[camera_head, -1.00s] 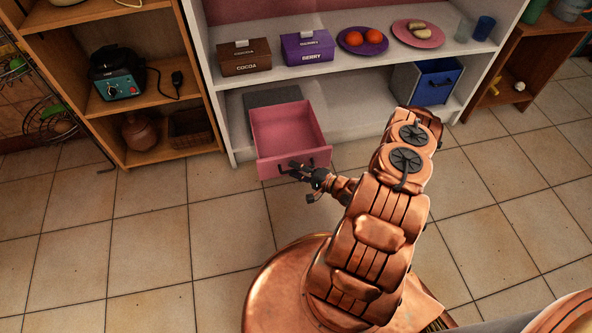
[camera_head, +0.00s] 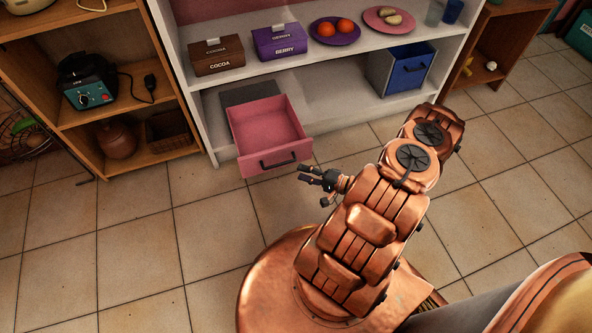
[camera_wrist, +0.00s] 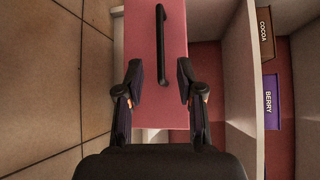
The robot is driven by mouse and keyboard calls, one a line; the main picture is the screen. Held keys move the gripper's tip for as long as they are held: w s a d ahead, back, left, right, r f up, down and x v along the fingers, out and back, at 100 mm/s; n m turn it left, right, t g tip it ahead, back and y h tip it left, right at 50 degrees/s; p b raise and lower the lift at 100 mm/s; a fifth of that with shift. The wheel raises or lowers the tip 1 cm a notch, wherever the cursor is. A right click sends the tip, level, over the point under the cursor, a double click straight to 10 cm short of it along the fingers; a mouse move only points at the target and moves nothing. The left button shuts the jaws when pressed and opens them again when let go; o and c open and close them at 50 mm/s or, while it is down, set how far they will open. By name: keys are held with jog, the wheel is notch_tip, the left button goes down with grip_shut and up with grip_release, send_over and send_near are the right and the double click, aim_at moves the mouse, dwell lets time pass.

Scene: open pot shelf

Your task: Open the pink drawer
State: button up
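The pink drawer (camera_head: 268,137) sticks far out of its grey casing (camera_head: 250,93) on the lower level of the white shelf, and its empty inside shows. Its black bar handle (camera_head: 279,160) is on the front panel and also shows in the wrist view (camera_wrist: 160,45). My gripper (camera_head: 304,174) is just in front of the drawer front, to the right of the handle, with nothing between its fingers. In the wrist view my gripper (camera_wrist: 160,82) has its two fingers spread wide, with the pink front and the handle ahead of them, apart from the fingers.
A blue-fronted box (camera_head: 409,68) stands to the right on the lower shelf. Above are a cocoa box (camera_head: 217,58), a berry box (camera_head: 280,43) and plates of food. A wooden shelf (camera_head: 175,157) stands at left. The tiled floor in front is clear.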

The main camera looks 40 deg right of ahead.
jog(key=shift+v, duration=0.8)
jog(key=shift+w+r, duration=0.1)
